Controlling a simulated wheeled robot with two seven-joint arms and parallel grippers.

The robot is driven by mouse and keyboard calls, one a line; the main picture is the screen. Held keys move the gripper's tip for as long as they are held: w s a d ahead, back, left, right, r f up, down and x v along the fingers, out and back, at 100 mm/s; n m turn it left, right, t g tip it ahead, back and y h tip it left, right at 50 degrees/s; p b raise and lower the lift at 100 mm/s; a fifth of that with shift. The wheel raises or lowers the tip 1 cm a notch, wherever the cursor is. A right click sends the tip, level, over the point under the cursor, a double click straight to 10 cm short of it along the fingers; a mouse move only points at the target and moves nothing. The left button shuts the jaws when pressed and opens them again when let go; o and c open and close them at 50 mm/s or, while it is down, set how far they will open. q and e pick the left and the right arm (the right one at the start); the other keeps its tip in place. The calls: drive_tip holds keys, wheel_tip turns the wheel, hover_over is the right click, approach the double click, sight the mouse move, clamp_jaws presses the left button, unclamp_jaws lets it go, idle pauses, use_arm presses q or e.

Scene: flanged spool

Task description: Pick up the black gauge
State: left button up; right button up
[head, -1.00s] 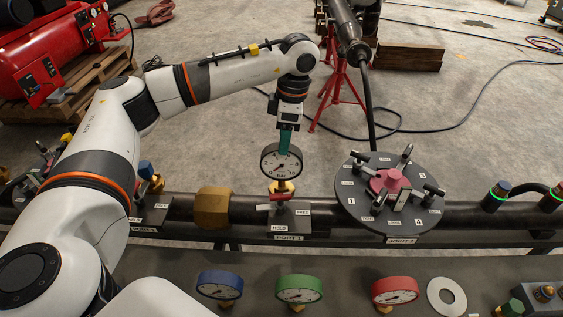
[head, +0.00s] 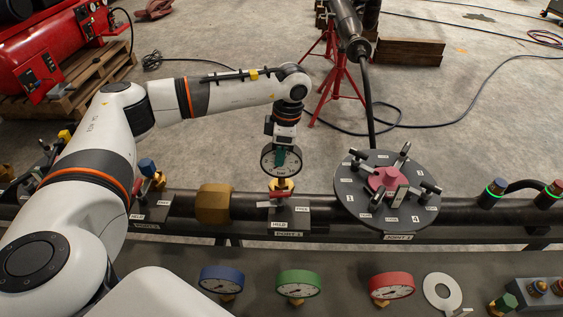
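The black gauge (head: 267,165), with a white dial and black rim, stands upright on a brass fitting (head: 281,184) at the port block labelled PORT 1 (head: 291,218). My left gripper (head: 281,158) points down at it from above. A red lever (head: 282,195) lies at the foot of the fitting, by the labels HELD and FREE. My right gripper is out of view.
Blue (head: 221,279), green (head: 299,284) and red (head: 391,286) gauges sit along the near bench, beside a pale ring (head: 431,290). A round dark flange plate (head: 355,205) with clamps and a pink hub stands right of the port. A dark pipe (head: 465,214) runs across behind the bench.

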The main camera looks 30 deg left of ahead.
use_arm(q)
clamp_jaws()
drive_tip(key=shift+r, duration=0.1)
